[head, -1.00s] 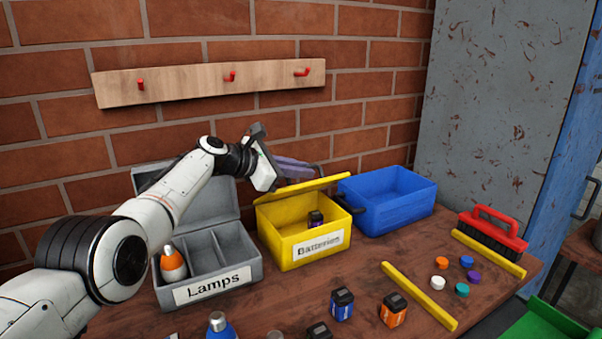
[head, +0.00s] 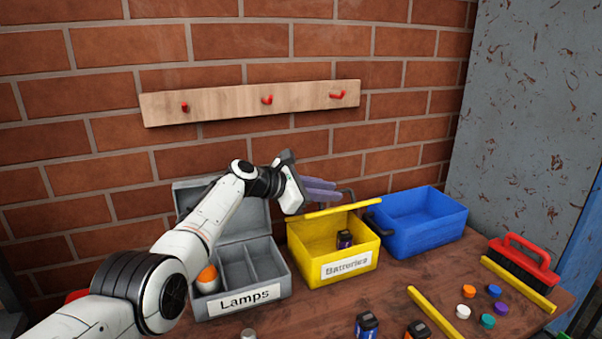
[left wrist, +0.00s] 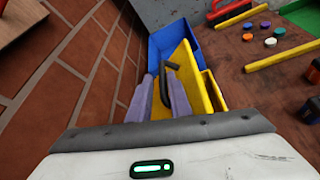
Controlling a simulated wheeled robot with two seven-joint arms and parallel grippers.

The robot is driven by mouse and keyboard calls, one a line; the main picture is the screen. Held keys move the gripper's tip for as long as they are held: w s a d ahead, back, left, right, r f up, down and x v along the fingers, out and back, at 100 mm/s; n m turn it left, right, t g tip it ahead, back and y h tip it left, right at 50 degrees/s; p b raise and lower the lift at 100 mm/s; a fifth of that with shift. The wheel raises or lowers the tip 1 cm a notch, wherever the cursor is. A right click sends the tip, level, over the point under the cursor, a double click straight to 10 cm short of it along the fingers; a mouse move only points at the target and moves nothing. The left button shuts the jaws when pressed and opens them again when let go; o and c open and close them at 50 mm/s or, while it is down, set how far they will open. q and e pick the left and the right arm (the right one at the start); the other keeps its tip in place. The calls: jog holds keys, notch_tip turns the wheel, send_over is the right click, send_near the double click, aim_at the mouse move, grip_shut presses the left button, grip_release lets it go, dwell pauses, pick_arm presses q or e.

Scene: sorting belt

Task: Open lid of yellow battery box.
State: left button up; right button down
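The yellow battery box (head: 305,264) stands on the table with a "Batteries" label on its front. Its yellow lid (head: 328,211) is raised and tilted, seen nearly edge-on, so the inside shows with a dark battery (head: 345,239) in it. My left gripper (head: 322,190) is at the raised lid, its purple fingers at the lid's dark handle (head: 349,195). In the left wrist view, the fingers (left wrist: 161,96) lie on both sides of the handle (left wrist: 172,66) and look closed on it, beside the lid (left wrist: 197,82). My right gripper is out of view.
A grey "Lamps" box (head: 284,285) with its lid up stands left, below my left arm. A blue bin (head: 425,236) stands close on the right. A brush (head: 524,259), yellow strips and coloured caps lie farther right. A brick wall (head: 90,160) is behind.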

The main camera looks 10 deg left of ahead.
pick_arm(q)
jog(key=p+v, duration=0.1)
jog(key=p, duration=0.1)
jog(key=shift+s+a+r+p, duration=0.15)
jog(key=shift+a+r+p, duration=0.05)
jog(key=shift+r+p, duration=0.15)
jog(key=p+v, duration=0.1)
jog(key=v, duration=0.6)
jog(key=shift+s+a+f, duration=0.15)
jog(key=shift+s+f, duration=0.1)
jog(key=shift+s, duration=0.05)
jog(key=shift+f, duration=0.1)
